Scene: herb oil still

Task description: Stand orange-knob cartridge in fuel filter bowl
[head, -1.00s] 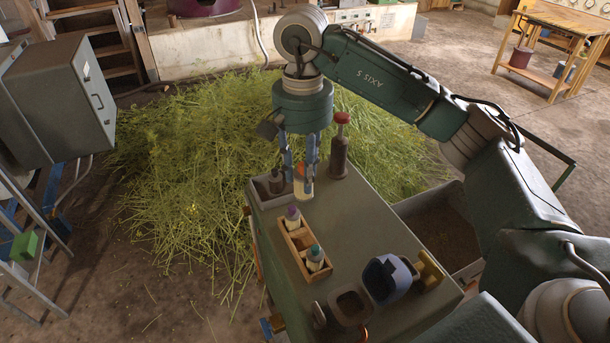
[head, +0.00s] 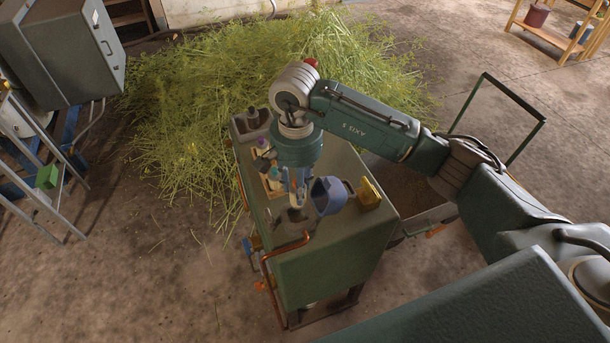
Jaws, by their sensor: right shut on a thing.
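My right gripper (head: 297,192) points down over the bench top and is shut on the orange-knob cartridge (head: 297,204). The cartridge is upright, with its pale lower part showing between and below the fingers. The dark grey square bowl (head: 291,217), which looks like the fuel filter bowl, is right beneath it, partly hidden. I cannot tell whether the cartridge's lower end is above the bowl or inside its mouth. A blue-grey open housing (head: 329,196) stands just right of the gripper. My left gripper is not in view.
A wooden rack (head: 267,171) with purple- and teal-knobbed cartridges stands left of the gripper. A grey box (head: 244,127) holds a dark-topped bottle. A yellow bracket (head: 368,194) is at the right. A copper pipe (head: 283,250) runs along the near edge.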

